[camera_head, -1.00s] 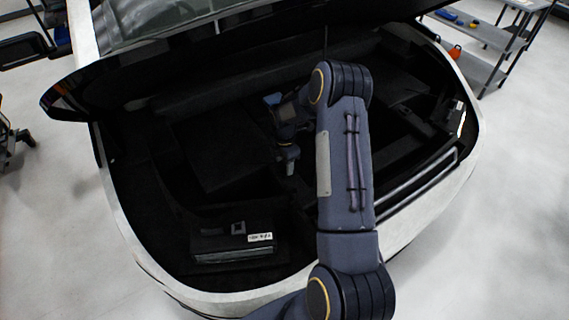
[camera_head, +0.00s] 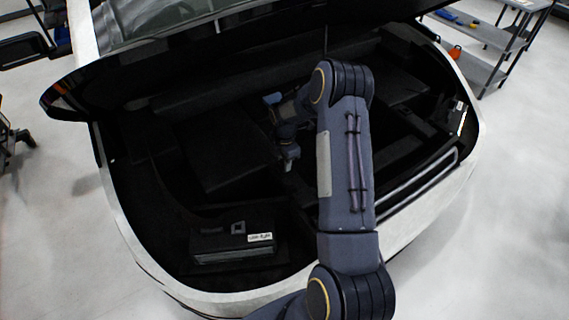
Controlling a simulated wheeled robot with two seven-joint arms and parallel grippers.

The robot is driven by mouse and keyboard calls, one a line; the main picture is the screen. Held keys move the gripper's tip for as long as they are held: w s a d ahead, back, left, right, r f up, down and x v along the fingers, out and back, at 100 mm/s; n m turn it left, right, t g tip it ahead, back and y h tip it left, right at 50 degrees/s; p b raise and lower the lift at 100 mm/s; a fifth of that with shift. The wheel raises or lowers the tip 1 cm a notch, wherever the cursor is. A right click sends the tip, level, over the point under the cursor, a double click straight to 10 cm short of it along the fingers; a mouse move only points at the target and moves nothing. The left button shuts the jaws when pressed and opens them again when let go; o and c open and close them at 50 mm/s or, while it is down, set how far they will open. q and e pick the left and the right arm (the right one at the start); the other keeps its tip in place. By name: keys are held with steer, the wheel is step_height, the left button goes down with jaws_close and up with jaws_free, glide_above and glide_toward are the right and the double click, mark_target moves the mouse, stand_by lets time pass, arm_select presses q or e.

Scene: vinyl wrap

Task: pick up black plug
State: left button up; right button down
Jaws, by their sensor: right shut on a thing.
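My right arm reaches from the bottom over the car's open trunk. Its forearm bends back to the left and my right gripper (camera_head: 289,161) points down over the dark trunk floor, left of the large grey arm link. The gripper is small and dim here. It is shut on a small dark thing at its tips, which I take to be the black plug, though its outline is lost against the black lining. My left gripper is not in view.
The open trunk (camera_head: 225,155) has a black lining and a pale body rim. A black box with a white label (camera_head: 260,237) lies at the front left, with a small square dark piece (camera_head: 238,227) on it. A grey shelf cart (camera_head: 478,68) stands at the back right.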

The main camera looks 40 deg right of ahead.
steer(key=shift+r, duration=0.35)
step_height(320, 180, up, 2)
steer(key=shift+a+r+b, duration=0.1)
steer(key=shift+b, duration=0.6)
steer(key=w+a+b, duration=0.2)
steer(key=a+b, duration=0.3)
steer(key=a, duration=1.2)
steer(key=d+r+p, duration=0.1)
steer(key=d+p, duration=0.1)
steer(key=d, duration=0.3)
steer(key=s+d+r+p, duration=0.1)
steer(key=d+r+p, duration=0.1)
steer(key=d, duration=0.4)
steer(key=s+d+r+p, duration=0.1)
steer(key=d+r+p, duration=0.1)
steer(key=d, duration=0.4)
steer(key=shift+r, duration=0.25)
steer(key=shift+d+f, duration=0.15)
steer(key=shift+f, duration=0.05)
steer(key=shift+f+b, duration=2)
steer(key=shift+f, duration=1.2)
steer(key=shift+f+b, duration=0.95)
steer(key=shift+f, duration=0.25)
